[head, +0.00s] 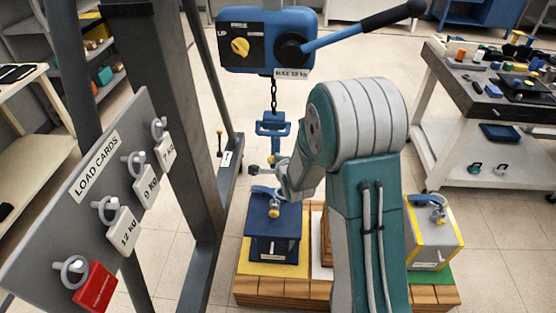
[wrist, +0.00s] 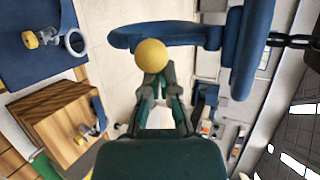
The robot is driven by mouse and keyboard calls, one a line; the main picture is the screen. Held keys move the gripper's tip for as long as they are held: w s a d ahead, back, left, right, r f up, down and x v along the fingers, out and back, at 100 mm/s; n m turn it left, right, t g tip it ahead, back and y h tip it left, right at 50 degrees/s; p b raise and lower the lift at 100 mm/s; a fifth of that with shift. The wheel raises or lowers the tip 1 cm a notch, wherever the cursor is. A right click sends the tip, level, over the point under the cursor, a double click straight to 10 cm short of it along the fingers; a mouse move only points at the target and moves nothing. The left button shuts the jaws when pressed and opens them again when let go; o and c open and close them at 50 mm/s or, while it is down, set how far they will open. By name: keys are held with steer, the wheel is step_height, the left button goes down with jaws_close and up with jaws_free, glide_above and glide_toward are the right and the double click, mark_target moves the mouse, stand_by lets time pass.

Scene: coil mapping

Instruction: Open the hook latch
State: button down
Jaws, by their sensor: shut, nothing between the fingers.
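The blue hook (head: 272,125) hangs on a chain below the blue hoist. In the wrist view the hook (wrist: 245,55) shows as thick blue bars close to the camera. A yellow ball knob, seemingly on the hook's latch, shows in the wrist view (wrist: 150,55) just beyond my fingertips and over a blue bar. My gripper (wrist: 154,82) is shut and empty, its tips pointing at the knob. I cannot tell whether they touch it. In the head view my gripper (head: 268,169) is small beside the hook's lower part, partly hidden by my wrist. The latch's state is unclear.
A dark blue load box (head: 273,240) with a ring handle stands below the hook on a wooden pallet (head: 285,290). A grey box with yellow edges (head: 434,237) stands right. A load card board (head: 95,185) and steel posts are left; a tool cart (head: 495,110) is right.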

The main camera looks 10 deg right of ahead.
step_height(320, 180, up, 6)
steer(key=g, duration=0.1)
steer(key=shift+w+g, duration=0.15)
steer(key=shift+g, duration=0.25)
steer(key=shift+r, duration=0.1)
stand_by(1.7)
steer(key=r+v, duration=0.1)
steer(key=v, duration=1.1)
steer(key=shift+d+r, duration=0.15)
steer(key=shift+r, duration=0.1)
